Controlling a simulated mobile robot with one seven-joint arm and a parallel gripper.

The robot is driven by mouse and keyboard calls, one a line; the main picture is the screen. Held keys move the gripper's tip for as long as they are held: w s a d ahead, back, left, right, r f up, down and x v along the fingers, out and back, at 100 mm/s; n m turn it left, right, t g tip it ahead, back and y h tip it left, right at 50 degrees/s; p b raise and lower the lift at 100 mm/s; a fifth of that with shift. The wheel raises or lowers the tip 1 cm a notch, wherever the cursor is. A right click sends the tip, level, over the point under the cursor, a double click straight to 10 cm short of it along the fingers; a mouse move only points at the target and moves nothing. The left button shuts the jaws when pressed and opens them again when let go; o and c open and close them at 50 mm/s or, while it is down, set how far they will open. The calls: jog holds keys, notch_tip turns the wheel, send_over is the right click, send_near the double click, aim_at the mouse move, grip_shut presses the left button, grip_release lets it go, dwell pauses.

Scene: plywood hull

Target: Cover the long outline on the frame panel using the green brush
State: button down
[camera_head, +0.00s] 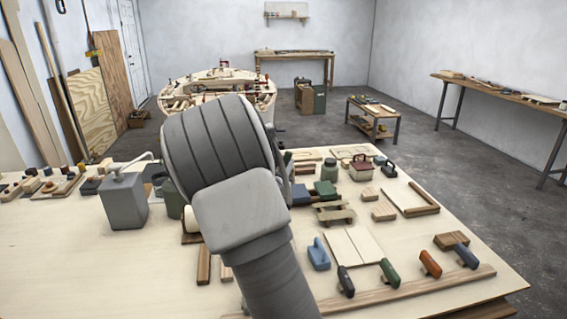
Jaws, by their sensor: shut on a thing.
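My grey arm (235,190) fills the middle of the picture and hides my gripper and whatever it holds. A green-handled tool (389,272), possibly the green brush, rests on the long wooden strip (425,287) near the bench's front edge. It lies between a black-handled tool (345,281) and an orange-handled one (430,263). A pale two-part panel (352,246) lies flat behind this row. A light board with a darker wood edge (410,198) lies farther back at the right. I cannot tell which is the frame panel, and no long outline is discernible.
A grey can (124,201) stands left of my arm. A blue-handled tool (467,256) is at far right. Bare benchtop shows at front left.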

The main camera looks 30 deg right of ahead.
jog(key=s+a+r, duration=0.1)
jog(key=s+a, duration=0.1)
jog(key=s, duration=0.5)
jog(key=shift+r, duration=0.3)
